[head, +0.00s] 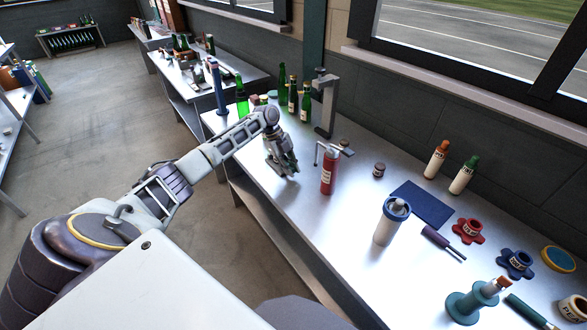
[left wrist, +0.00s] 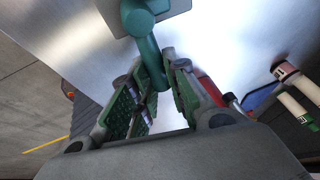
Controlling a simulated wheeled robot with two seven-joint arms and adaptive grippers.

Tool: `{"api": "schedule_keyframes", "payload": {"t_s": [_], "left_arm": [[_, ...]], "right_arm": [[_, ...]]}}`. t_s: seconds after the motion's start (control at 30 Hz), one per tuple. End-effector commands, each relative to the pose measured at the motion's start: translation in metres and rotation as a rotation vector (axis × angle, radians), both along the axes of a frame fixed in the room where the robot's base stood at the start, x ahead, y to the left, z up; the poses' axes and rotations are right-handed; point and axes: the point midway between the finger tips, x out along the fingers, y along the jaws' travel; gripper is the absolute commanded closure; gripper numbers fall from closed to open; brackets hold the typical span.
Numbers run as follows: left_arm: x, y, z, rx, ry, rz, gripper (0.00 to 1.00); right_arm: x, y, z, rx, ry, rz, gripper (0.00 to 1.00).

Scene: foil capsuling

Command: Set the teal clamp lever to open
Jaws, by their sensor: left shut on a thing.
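The teal clamp lever (left wrist: 150,58) shows in the left wrist view, running from a round teal pivot (left wrist: 138,18) on a grey plate down between my fingers. My left gripper (head: 287,170) is low over the near edge of the metal bench in the head view. In the left wrist view its green-padded fingers (left wrist: 156,95) are closed around the lever's end. In the head view the lever is hidden by the gripper and cannot be made out. My right gripper is not in view.
A red canister (head: 328,174) stands just right of the gripper, with a tall grey bench stand (head: 325,104) behind. Green bottles (head: 305,103) stand at the back.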

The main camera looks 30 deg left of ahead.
Motion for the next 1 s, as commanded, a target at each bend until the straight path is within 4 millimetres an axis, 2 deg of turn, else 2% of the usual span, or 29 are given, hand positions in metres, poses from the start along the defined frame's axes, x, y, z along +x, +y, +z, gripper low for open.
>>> {"api": "schedule_keyframes", "payload": {"t_s": [0.27, 0.3, 0.33, 0.77, 1.0], "left_arm": [[0.0, 0.001, 0.001, 0.001, -0.001, -0.002, 1.0], [0.0, 0.001, 0.001, 0.001, -0.001, -0.002, 0.79], [0.0, 0.001, 0.001, 0.001, -0.001, -0.001, 0.75], [0.0, 0.001, 0.002, 0.001, -0.001, 0.001, 0.74], [0.0, 0.008, 0.018, 0.0, -0.002, 0.001, 0.74]], "right_arm": [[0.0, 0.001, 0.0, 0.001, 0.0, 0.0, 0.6], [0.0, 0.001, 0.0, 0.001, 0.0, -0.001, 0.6], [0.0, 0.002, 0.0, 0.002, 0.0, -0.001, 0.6], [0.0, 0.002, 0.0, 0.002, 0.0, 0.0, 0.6], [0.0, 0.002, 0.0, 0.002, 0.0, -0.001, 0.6]]}}
